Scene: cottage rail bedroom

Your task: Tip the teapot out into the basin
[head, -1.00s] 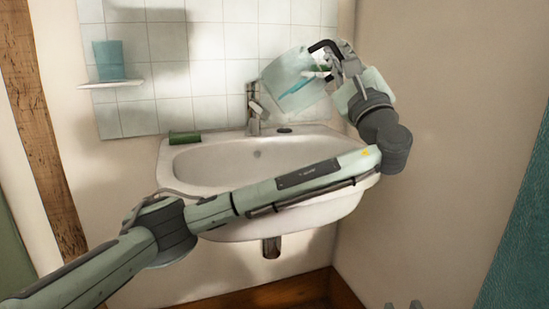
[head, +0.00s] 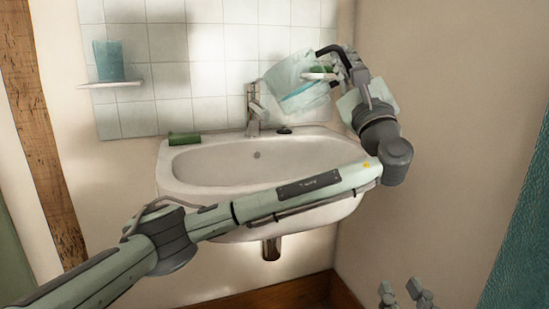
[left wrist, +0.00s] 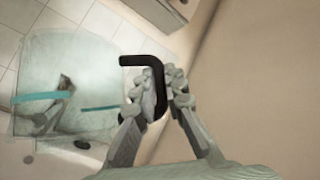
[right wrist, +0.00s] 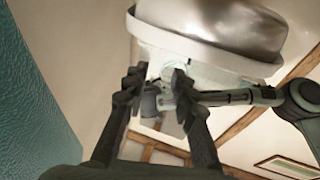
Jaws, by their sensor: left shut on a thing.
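The teapot (head: 297,88) is clear glass with a teal band and a black handle. It hangs tilted to the left above the back right of the white basin (head: 200,180), beside the tap. My left gripper (head: 338,74) is shut on the teapot's black handle, which shows between the fingers in the left wrist view (left wrist: 155,88). The teapot body (left wrist: 70,85) is left of those fingers. I see no stream from it. My right gripper (head: 405,298) is low at the lower right, apart from the basin; its fingers are spread and empty in the right wrist view (right wrist: 155,78).
The tap (head: 254,108) rises from the basin's back rim. A green block (head: 184,138) lies on the rim's left. A teal cup (head: 108,60) stands on a small wall shelf (head: 110,84). The right wall is close to my left gripper. My left arm crosses the basin's front.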

